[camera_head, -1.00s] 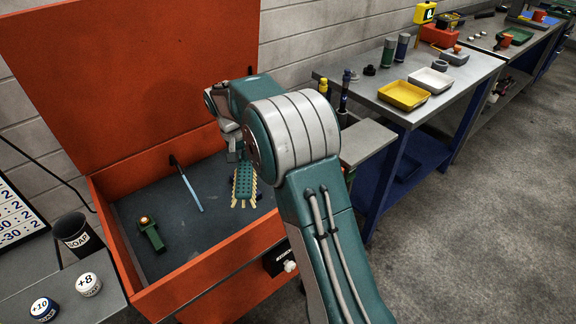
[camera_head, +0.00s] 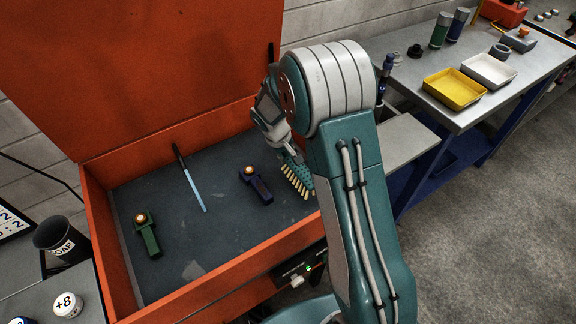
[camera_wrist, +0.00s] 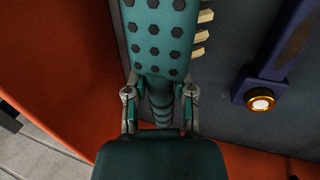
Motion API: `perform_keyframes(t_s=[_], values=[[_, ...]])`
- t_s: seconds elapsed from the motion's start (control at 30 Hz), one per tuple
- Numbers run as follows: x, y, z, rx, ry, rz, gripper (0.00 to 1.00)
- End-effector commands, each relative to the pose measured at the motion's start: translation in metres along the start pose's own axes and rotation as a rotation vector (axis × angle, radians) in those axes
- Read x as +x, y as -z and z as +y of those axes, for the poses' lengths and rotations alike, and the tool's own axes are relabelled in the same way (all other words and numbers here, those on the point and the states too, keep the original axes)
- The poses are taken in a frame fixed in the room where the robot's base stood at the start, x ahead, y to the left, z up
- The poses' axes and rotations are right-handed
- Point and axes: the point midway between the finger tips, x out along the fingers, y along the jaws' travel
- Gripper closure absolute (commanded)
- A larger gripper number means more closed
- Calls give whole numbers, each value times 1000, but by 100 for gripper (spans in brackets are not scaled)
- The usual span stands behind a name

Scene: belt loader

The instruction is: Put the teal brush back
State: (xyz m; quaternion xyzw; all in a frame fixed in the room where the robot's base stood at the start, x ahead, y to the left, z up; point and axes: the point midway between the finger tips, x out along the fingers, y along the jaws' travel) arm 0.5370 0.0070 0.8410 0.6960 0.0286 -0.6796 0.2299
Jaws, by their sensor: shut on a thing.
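The teal brush (camera_head: 296,174) has dark dots on its back and pale bristles. It is in my gripper (camera_head: 285,152) over the right side of the open orange box (camera_head: 211,272). The wrist view shows the brush back (camera_wrist: 160,38) up close, with my gripper (camera_wrist: 160,100) shut on its handle and some bristles at the right edge. I cannot tell whether the brush touches the box floor.
In the box lie a blue tool with a copper cap (camera_head: 256,186), a green one (camera_head: 148,236) and a black-and-light-blue stick (camera_head: 190,180). A soap cup (camera_head: 63,240) stands left. A bench with a yellow tray (camera_head: 454,88) is right.

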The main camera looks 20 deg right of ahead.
Motion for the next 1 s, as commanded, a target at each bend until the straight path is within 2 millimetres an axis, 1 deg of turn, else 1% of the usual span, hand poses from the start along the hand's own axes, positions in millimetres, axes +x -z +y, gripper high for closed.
perform_keyframes(t_s=[0.17,0.37,0.7,0.73,0.77,0.8,1.0], values=[[15,0,-3,3,2,-1,100],[42,1,-12,3,1,-1,100],[45,2,-12,4,0,1,100],[45,2,-12,4,0,1,54],[45,2,-12,4,0,1,40],[45,2,-12,4,0,1,33],[45,2,-12,5,0,1,33]])
